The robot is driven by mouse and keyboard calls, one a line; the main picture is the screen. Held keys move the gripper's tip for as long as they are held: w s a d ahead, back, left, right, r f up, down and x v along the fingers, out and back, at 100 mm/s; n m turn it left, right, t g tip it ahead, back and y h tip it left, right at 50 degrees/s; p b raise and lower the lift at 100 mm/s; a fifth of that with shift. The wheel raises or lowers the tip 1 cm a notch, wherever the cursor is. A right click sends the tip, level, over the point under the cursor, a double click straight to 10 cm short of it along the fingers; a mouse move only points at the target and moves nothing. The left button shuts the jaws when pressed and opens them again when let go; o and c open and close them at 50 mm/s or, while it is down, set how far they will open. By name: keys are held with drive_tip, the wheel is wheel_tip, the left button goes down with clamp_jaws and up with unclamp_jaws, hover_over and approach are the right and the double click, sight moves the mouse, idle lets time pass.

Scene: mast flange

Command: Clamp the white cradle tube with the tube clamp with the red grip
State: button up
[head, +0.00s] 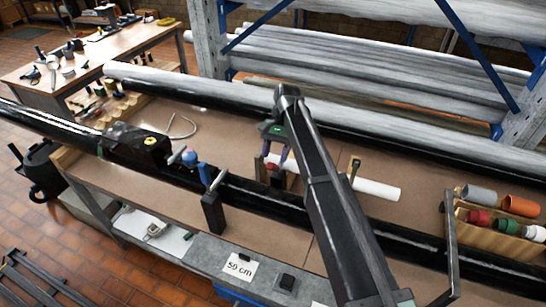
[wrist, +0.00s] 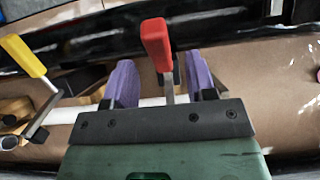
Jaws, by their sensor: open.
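The white cradle tube (head: 376,188) lies on the bench right of my gripper in the head view; in the wrist view it runs behind my fingers (wrist: 72,114). The tube clamp with the red grip (wrist: 156,44) stands at the tube, its lever rising between my fingers; its grip is a small red spot in the head view (head: 272,167). My gripper (head: 276,152) has purple fingers (wrist: 161,78), open, one on each side of the red-gripped lever with gaps. My gripper hides the clamp's base and jaw, so I cannot tell how it meets the tube.
A second clamp with a yellow grip (wrist: 22,56) stands by the tube, on the left in the wrist view. A long black mast (head: 255,197) crosses the bench in front. A wooden box of coloured cylinders (head: 488,240) is at the right. Bare bench shows behind the mast.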

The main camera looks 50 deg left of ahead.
drive_tip(key=p+v, duration=0.4)
drive_tip(key=v, duration=0.2)
drive_tip(key=shift+w+r, duration=0.15)
drive_tip(key=shift+r, duration=0.15)
